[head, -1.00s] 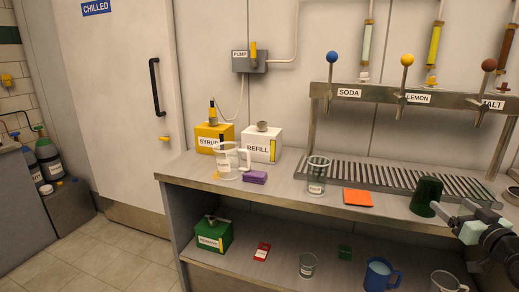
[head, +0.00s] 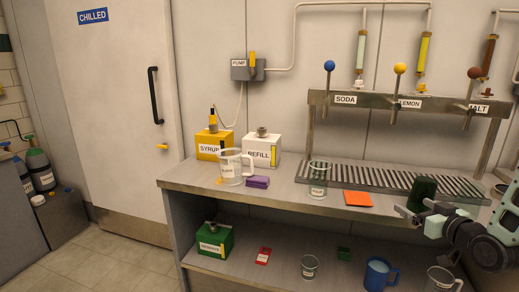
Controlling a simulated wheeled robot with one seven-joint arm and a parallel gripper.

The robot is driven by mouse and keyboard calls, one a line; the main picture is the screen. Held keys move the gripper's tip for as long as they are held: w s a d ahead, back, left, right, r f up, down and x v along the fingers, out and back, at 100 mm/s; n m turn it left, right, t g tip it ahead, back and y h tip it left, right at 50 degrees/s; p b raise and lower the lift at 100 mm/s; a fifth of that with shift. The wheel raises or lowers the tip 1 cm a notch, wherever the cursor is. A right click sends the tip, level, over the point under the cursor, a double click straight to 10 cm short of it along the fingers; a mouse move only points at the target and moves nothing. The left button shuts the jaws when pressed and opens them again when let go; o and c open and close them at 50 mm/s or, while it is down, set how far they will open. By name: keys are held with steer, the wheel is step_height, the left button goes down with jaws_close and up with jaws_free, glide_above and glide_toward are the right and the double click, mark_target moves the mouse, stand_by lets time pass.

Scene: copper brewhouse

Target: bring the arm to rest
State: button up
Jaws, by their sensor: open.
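My gripper (head: 418,213) is at the right of the head view, at the front edge of the counter's right part. Its jaws are open and point left. I see nothing between them. A dark green cup (head: 423,188) stands just behind the gripper on the counter, and the gripper overlaps its lower part in the picture. I cannot tell whether they touch. My arm runs off the right edge of the view.
The steel counter (head: 260,196) holds a clear jug (head: 232,168), a purple block (head: 257,182), a glass (head: 318,180) and an orange mat (head: 357,198). Taps stand over a drip grate (head: 380,178). The lower shelf holds a blue mug (head: 377,273) and a clear mug (head: 441,280).

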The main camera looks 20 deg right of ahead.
steer(key=w+a+n+g+y+p, duration=0.1)
steer(key=w+a+n+g+y, duration=0.25)
steer(key=a, duration=0.85)
steer(key=s+a+r+n+g+p, duration=0.1)
steer(key=a+g, duration=0.2)
steer(key=a, duration=0.5)
steer(key=s+a+r+g+p, duration=0.1)
steer(key=a+r+g, duration=0.15)
steer(key=a, duration=0.55)
steer(key=s+a+r+n+g, duration=0.1)
steer(key=s+a+r+g, duration=0.1)
steer(key=s+a, duration=0.3)
steer(key=s+a+r+n+g+h+p, duration=0.1)
steer(key=s+a+r+g, duration=0.1)
steer(key=s, duration=0.9)
steer(key=s+a+r+n+g+p, duration=0.1)
steer(key=s+a+g, duration=0.2)
steer(key=s+a, duration=0.4)
steer(key=shift+s+a+r+h, duration=0.35)
steer(key=shift+s+r, duration=0.05)
steer(key=shift+s, duration=0.1)
steer(key=shift+n, duration=0.25)
